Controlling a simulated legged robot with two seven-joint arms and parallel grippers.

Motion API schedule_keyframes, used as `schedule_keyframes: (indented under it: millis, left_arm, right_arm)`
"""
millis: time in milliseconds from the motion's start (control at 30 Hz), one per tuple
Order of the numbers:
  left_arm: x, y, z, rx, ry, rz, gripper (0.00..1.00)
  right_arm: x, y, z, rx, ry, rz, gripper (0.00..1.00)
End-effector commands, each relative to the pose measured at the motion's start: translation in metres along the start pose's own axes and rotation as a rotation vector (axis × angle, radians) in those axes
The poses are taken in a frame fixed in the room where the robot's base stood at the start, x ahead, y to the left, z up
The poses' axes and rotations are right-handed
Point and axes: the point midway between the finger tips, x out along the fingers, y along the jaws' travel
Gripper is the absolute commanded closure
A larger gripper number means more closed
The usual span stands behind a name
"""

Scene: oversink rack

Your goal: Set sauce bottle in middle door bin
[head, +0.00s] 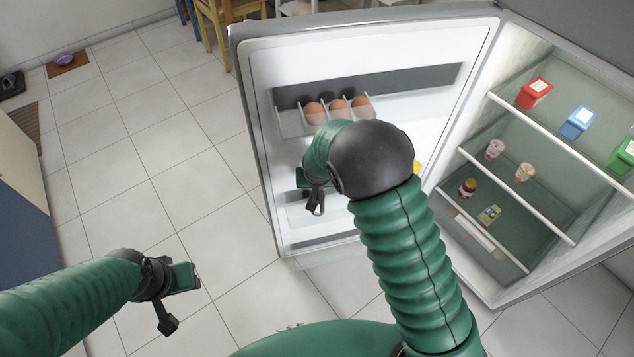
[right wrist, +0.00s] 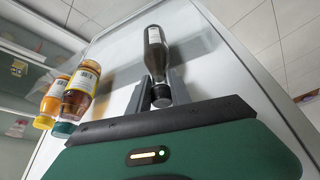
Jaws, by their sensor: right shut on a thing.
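The sauce bottle (right wrist: 155,58), dark with a pale label, is between the fingers of my right gripper (right wrist: 163,88) in the right wrist view. In the head view my right gripper (head: 314,192) is in front of the open fridge door (head: 268,170), below the egg bin. The bottle cannot be made out there. My right arm hides much of the door's middle part, so the middle bin is mostly hidden. My left gripper (head: 182,300) is empty and open over the floor, away from the door.
The upper door bin (head: 290,122) holds several brown eggs. An orange bottle (right wrist: 50,105) and an amber bottle (right wrist: 80,92) stand left of the held bottle in the right wrist view. Fridge shelves (head: 515,120) with cartons and cups are at right.

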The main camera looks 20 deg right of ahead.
Motion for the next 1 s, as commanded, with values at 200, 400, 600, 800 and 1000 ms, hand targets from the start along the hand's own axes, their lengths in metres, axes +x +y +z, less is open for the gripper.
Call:
schedule_keyframes:
  millis: [200,400,600,800,1000]
  left_arm:
    - [0.000,0.001,0.000,0.002,0.000,0.001,0.64]
    - [0.000,0.001,0.000,0.002,0.000,0.000,0.64]
    - [-0.005,0.000,-0.001,0.001,0.000,0.000,0.64]
    - [-0.015,0.000,-0.004,0.001,0.000,0.000,0.64]
    - [-0.019,0.001,-0.004,0.002,0.000,0.000,0.64]
  right_arm:
    - [0.001,0.003,0.000,0.003,0.000,-0.001,0.54]
    - [0.000,-0.001,0.000,0.000,0.001,0.002,0.54]
    - [-0.014,0.000,-0.002,0.000,0.001,0.001,0.54]
    - [-0.057,0.001,-0.003,0.001,0.003,-0.001,0.54]
    - [-0.085,0.007,0.004,-0.003,-0.011,-0.002,0.54]
